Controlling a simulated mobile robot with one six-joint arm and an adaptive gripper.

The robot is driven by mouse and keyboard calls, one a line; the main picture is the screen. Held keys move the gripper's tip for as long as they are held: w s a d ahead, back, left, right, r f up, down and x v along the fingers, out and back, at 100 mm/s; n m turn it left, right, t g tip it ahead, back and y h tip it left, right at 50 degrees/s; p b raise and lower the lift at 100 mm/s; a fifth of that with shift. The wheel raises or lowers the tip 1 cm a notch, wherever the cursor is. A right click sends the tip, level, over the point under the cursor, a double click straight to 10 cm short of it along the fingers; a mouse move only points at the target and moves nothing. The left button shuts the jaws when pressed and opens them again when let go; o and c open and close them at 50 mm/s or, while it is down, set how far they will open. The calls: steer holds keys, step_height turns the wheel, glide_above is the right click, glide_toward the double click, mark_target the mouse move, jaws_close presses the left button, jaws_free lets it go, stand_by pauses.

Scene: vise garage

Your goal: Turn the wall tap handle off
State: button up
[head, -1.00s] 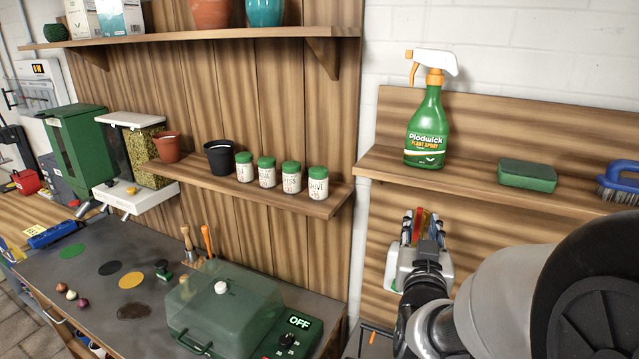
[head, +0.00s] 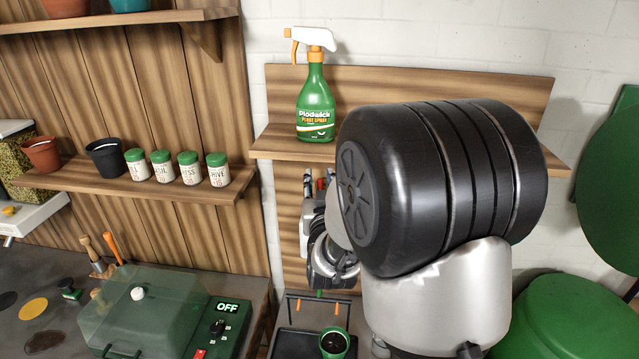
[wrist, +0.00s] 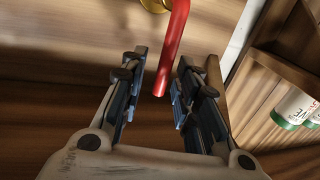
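The red tap handle (wrist: 174,50) shows in the wrist view as a bent red tube in front of the wooden wall. A bit of brass fitting (wrist: 153,4) shows beside it at the top edge. My gripper (wrist: 160,68) is open, one finger on each side of the handle's free end. No clear contact shows. In the head view my gripper (head: 319,184) is near the wooden panel below the right shelf, partly hidden by my arm. The tap itself is not clearly visible there.
A spray bottle (head: 316,105) stands on the right shelf (head: 276,146) above my gripper. A dark tray (head: 298,345) and a green pot (head: 335,343) are below. Labelled jars (head: 190,168) stand on the left shelf, and a green-lidded box (head: 150,305) sits on the bench.

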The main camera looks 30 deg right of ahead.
jaws_close()
